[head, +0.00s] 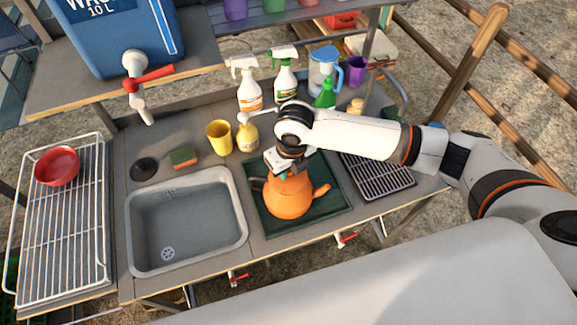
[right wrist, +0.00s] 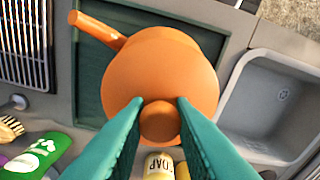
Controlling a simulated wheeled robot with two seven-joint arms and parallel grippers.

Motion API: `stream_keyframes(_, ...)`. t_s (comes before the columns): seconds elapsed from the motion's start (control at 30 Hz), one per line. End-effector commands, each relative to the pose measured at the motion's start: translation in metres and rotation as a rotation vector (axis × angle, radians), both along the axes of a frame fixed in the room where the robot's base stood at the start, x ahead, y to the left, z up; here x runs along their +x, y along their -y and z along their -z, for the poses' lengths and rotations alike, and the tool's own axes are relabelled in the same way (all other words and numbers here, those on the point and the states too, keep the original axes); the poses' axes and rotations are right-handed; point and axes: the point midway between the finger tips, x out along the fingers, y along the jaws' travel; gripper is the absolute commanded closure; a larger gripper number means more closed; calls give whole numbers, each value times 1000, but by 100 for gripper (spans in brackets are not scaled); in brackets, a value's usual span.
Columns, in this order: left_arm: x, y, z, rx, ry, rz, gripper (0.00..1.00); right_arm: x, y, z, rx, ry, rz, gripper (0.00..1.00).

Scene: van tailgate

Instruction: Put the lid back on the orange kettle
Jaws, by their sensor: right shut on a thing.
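The orange kettle (head: 288,204) stands on a dark green tray (head: 332,205) right of the sink, its spout pointing right. In the right wrist view the kettle (right wrist: 178,62) fills the middle, with its spout at the upper left. My right gripper (head: 283,175) is directly above the kettle. Its teal fingers (right wrist: 158,103) are shut on an orange rounded knob (right wrist: 158,124), which looks like the lid's. The lid is over the kettle top, but the gripper hides the join, so I cannot tell whether it is seated. My left gripper is not in view.
The grey sink (head: 185,220) lies left of the kettle. A yellow cup (head: 219,137), soap bottle (head: 247,135) and spray bottles (head: 285,80) stand behind. A black drain grid (head: 378,173) is at the right. A wire rack (head: 62,225) holds a red bowl (head: 56,166).

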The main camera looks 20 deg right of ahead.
Motion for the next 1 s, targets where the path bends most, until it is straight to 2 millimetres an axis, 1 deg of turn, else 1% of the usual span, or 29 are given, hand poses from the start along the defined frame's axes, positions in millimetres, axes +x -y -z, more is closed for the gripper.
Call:
stream_keyframes(0.37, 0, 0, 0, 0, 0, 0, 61, 0, 0, 0, 0, 0, 0, 100)
stream_keyframes(0.7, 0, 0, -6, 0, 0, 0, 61, 0, 0, 0, -1, -1, 0, 100)
stream_keyframes(1.0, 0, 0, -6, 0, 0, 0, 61, 0, 0, 1, 0, -1, 0, 100)
